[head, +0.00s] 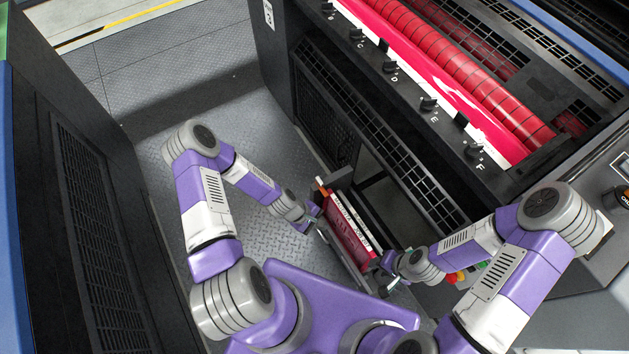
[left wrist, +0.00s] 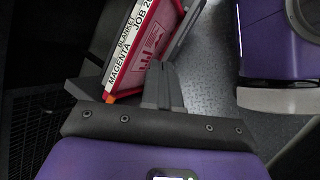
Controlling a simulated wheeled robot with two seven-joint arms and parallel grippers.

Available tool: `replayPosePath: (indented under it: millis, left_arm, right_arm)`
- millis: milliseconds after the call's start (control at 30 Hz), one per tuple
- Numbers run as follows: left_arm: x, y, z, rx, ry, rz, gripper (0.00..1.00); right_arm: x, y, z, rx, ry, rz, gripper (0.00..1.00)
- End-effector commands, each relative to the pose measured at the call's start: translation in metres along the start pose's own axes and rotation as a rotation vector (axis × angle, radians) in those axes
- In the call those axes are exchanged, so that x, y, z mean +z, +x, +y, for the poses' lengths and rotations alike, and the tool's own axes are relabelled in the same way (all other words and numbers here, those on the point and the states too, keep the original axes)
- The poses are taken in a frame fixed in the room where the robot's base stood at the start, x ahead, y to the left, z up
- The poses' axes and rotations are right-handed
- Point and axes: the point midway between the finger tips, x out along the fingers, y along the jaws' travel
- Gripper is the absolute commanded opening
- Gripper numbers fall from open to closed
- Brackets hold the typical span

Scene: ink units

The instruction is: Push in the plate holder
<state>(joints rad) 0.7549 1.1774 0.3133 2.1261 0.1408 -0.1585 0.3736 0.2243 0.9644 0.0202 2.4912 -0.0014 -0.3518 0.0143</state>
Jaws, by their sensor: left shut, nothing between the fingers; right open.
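The plate holder (head: 347,238) is a dark red, flat unit with a white labelled edge, sticking out at an angle from the lower front of the ink unit. It also shows in the left wrist view (left wrist: 152,42), its white strip reading "MAGENTA" and "JOB". My left gripper (head: 313,222) is at the holder's upper left end; in the left wrist view its fingers (left wrist: 164,84) are shut and empty, close beside the red face. I cannot tell whether they touch it. My right gripper (head: 386,272) is open at the holder's lower right end; its exact contact is hidden.
The ink unit (head: 300,90) with red rollers (head: 450,65) and a row of black knobs (head: 428,103) stands behind the holder. A dark cabinet (head: 85,215) stands on the left. Grey tread-plate floor (head: 160,150) lies open between them. Coloured buttons (head: 458,277) are near my right wrist.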

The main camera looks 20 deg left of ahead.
Motion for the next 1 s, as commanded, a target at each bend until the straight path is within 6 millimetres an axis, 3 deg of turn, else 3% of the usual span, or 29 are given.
replayPosePath:
  millis: [33, 200, 400, 533, 667, 1000]
  left_arm:
    - [-0.019, -0.003, 0.008, 0.056, -0.165, -0.007, 0.0]
    - [-0.088, -0.019, 0.025, 0.242, -0.651, -0.044, 0.0]
    - [-0.155, -0.048, 0.021, 0.415, -1.027, -0.087, 0.0]
    - [-0.175, -0.057, 0.017, 0.468, -1.13, -0.102, 0.0]
    - [-0.181, -0.051, 0.019, 0.48, -1.151, -0.108, 0.0]
    - [-0.191, 0.012, 0.046, 0.476, -1.145, -0.107, 0.0]
  right_arm:
    - [0.0, -0.007, -0.003, 0.0, 0.0, 0.0, 0.45]
    - [0.001, -0.017, -0.006, 0.0, 0.001, 0.0, 0.45]
    - [0.001, -0.025, -0.009, 0.0, 0.001, 0.001, 0.45]
    - [0.001, -0.025, -0.009, 0.0, 0.001, 0.001, 0.45]
    - [0.001, -0.022, -0.008, 0.0, 0.001, 0.001, 0.45]
    - [0.0, -0.003, -0.001, 0.0, 0.001, 0.001, 0.45]
